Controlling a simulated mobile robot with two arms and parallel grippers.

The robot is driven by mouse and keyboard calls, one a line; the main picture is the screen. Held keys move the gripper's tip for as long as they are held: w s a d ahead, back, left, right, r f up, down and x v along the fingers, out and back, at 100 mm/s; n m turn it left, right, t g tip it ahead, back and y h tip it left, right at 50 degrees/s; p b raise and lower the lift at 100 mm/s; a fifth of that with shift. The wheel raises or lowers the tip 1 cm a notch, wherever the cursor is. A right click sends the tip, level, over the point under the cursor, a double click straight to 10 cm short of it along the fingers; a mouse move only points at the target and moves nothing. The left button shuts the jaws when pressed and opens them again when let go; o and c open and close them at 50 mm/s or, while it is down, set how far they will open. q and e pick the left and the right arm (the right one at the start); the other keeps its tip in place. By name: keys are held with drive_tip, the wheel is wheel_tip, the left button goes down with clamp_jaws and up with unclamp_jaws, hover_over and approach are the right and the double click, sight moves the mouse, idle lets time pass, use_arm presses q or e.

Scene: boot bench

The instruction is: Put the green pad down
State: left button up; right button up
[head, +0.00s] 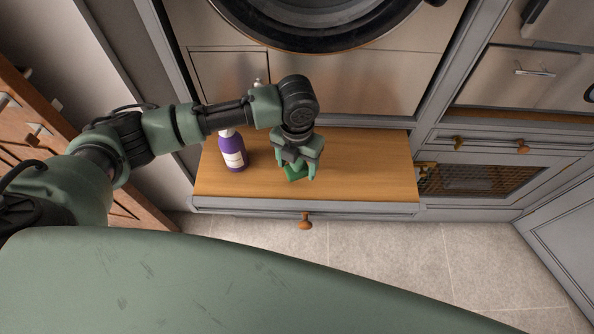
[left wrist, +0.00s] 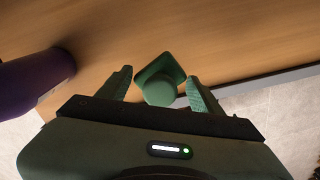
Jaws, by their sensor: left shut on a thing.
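The green pad (head: 294,174) is a small square with a rounded knob, and it is at my left gripper (head: 300,174), over the wooden bench top (head: 370,170). In the left wrist view, the pad (left wrist: 163,68) shows with its knob between the two fingers of my left gripper (left wrist: 162,92). The gripper is shut on the pad. I cannot tell whether the pad touches the wood. The fingers hide part of the pad in the head view. My right gripper is not in view.
A purple bottle (head: 232,155) with a white label stands on the bench left of the gripper; it also shows in the left wrist view (left wrist: 30,82). The bench top's right part is clear. A round-doored machine (head: 320,22) is behind.

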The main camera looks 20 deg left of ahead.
sight(297, 173)
use_arm(q)
wheel_tip(297, 173, down, 4)
drive_tip(key=shift+f, duration=0.1)
drive_tip(key=o, duration=1.2)
wheel_tip(297, 173, up, 12)
drive_tip(key=shift+r+b, duration=0.1)
drive_tip(key=shift+b, duration=0.4)
